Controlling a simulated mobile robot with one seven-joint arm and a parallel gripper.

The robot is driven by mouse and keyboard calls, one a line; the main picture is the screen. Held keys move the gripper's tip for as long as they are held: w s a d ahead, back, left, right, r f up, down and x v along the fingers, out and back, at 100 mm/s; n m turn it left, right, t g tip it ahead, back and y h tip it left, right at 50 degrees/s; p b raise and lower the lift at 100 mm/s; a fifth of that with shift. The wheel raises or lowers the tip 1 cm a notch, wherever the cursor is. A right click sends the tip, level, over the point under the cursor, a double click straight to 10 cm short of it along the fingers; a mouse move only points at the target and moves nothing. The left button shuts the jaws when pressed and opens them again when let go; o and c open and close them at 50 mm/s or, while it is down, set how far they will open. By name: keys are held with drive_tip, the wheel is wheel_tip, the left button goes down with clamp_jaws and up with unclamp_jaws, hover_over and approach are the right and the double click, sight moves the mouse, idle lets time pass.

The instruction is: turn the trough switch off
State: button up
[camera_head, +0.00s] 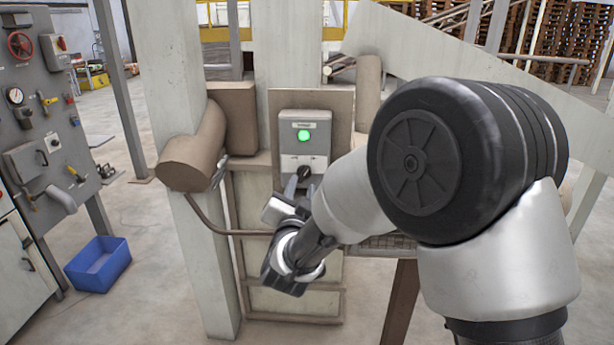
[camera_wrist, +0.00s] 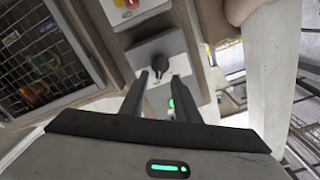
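The trough switch is a grey box (camera_head: 305,140) on a brown panel, with a lit green lamp (camera_head: 303,135) near its top and a black rotary knob (camera_head: 304,172) below it. Small print on the box is too small to read. My gripper (camera_head: 297,184) is just below and in front of the knob in the head view. In the wrist view the two fingers (camera_wrist: 159,76) are apart, with nothing held between them. The knob (camera_wrist: 160,64) shows between and just beyond the fingertips; contact cannot be told. The green lamp (camera_wrist: 171,103) shows beside the right finger.
A brown cylinder (camera_head: 194,158) and a bent pipe (camera_head: 213,222) are left of the switch. A white post (camera_head: 165,80) stands there too. A mesh-covered opening (camera_wrist: 45,60) and a yellow-and-red fitting (camera_wrist: 128,5) show in the wrist view. A blue bin (camera_head: 98,264) is on the floor.

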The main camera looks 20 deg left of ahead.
sight(304, 175)
drive_tip(key=shift+x, duration=2.35)
clamp_jaws()
